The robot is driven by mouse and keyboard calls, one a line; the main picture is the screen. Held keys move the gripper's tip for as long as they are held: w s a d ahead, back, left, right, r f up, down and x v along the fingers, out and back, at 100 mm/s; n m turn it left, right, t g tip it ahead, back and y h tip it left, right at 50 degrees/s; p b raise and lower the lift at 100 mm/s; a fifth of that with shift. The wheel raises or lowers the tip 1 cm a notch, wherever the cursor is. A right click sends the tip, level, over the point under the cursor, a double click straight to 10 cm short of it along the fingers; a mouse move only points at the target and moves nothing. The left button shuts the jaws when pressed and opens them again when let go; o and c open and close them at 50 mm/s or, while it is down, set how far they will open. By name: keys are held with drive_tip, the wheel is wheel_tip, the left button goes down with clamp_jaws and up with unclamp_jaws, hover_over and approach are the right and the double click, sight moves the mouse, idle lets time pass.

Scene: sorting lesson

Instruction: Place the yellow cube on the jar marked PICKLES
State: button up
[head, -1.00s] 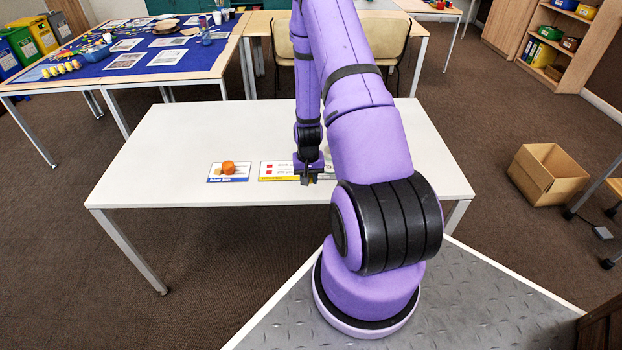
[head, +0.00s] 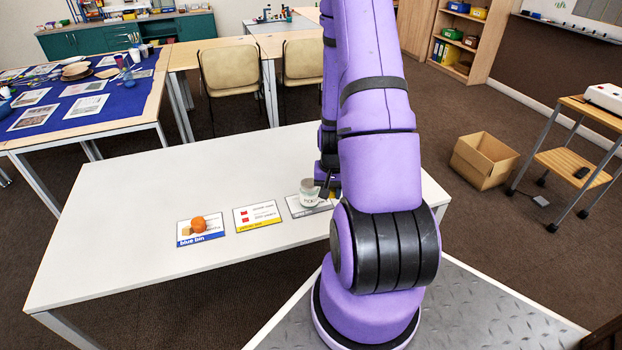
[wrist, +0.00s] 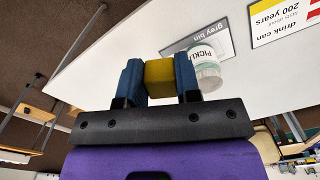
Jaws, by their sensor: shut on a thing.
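My gripper (wrist: 160,82) is shut on the yellow cube (wrist: 159,72), held between two blue fingers in the wrist view. The jar (wrist: 205,68), clear with a white label reading "PICKL…", stands just to the right of the fingers in that view, on the card marked grey bin. In the head view the jar (head: 309,193) stands on the grey bin card (head: 296,208), near the table's right part. My gripper (head: 328,184) is just right of and beside the jar there, partly hidden by my arm.
On the white table (head: 130,210), a yellow bin card (head: 257,217) lies left of the jar. A blue bin card (head: 210,236) holds an orange round thing (head: 198,224) and a small wooden block (head: 186,231). The table's left part is clear. A cardboard box (head: 484,160) stands on the floor.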

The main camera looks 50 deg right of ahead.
hover_over(309, 184)
drive_tip(key=shift+s+a+f, duration=0.1)
drive_tip(key=shift+s+f, duration=0.15)
drive_tip(key=shift+f, duration=0.35)
drive_tip(key=shift+w+f, duration=0.2)
drive_tip(key=shift+f, duration=1.55)
drive_tip(key=shift+f, duration=0.1)
drive_tip(key=o, duration=0.9)
